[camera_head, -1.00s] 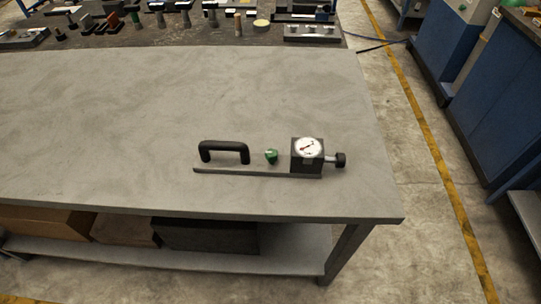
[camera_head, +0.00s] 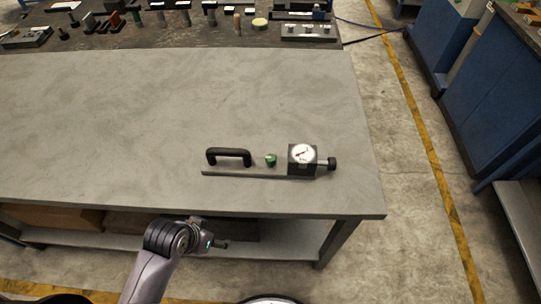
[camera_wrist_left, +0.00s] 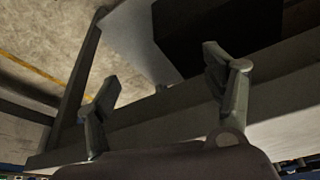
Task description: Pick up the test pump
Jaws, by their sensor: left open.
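The test pump (camera_head: 262,164) lies on the grey table near its front right corner. It has a flat grey base, a black arched handle (camera_head: 229,152) on the left, a small green knob (camera_head: 271,160), and a dark block with a white dial gauge (camera_head: 303,153). A black knob sticks out at its right end. My left gripper (camera_wrist_left: 165,95) is open and empty in the left wrist view, its two fingers apart, facing the table's underside and lower shelf. In the head view my left arm is in front of the table edge, below the pump and apart from it. My right gripper is not seen.
The grey table (camera_head: 130,110) is bare around the pump. Its front edge lies between my left arm and the pump. Boxes (camera_head: 50,217) sit on the shelf beneath. Several tools stand on a dark surface (camera_head: 150,36) at the back. Blue cabinets (camera_head: 495,110) stand at right.

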